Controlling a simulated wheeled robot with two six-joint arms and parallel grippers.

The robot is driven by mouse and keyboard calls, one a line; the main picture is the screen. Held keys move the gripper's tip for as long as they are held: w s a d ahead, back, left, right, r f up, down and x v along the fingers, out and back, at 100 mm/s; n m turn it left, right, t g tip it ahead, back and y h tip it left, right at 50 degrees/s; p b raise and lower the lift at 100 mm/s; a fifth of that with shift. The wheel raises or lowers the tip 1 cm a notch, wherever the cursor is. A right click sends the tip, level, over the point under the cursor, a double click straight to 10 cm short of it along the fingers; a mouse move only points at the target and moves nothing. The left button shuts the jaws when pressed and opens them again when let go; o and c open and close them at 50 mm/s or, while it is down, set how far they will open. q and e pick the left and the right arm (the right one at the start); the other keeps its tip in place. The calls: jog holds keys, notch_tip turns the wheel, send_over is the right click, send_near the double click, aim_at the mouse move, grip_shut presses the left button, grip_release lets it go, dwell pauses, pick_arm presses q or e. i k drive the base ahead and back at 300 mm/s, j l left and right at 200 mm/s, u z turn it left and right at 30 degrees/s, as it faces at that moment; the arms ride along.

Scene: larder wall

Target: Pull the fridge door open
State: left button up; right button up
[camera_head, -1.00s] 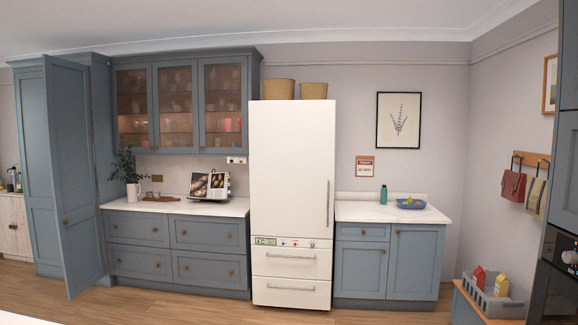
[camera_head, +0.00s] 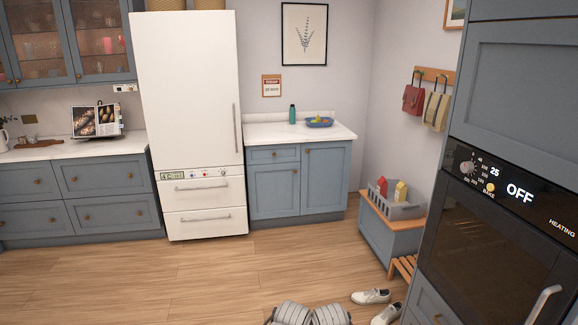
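The fridge (camera_head: 190,110) is a tall cream-white unit left of centre in the head view. Its large upper door (camera_head: 185,90) is shut, flush with the body. A long vertical metal handle (camera_head: 236,128) runs along the door's right side. Below are a small control strip (camera_head: 195,174) and two closed drawers, an upper one (camera_head: 202,189) and a lower one (camera_head: 205,222), with horizontal handles. No gripper can be made out in this view, and nothing touches the door or its handle.
Bare wooden floor (camera_head: 200,278) lies in front of the fridge. A counter (camera_head: 300,131) stands right of it. A bench with a grey crate (camera_head: 392,211), white shoes (camera_head: 370,296) and an oven (camera_head: 500,235) are at right. Grey ribbed shapes (camera_head: 291,313), unclear, show at the bottom edge.

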aim_at(186, 61)
jog(key=i+j+u, duration=0.25)
jog(key=i, duration=0.65)
jog(key=i+u, duration=0.3)
jog(key=i, duration=0.6)
jog(key=i+z, duration=0.1)
jog(key=i, duration=0.5)
jog(key=i+j+z, duration=0.1)
jog(key=i, duration=0.5)
jog(key=i+j+z, duration=0.1)
jog(key=i, duration=0.55)
jog(key=j, duration=0.1)
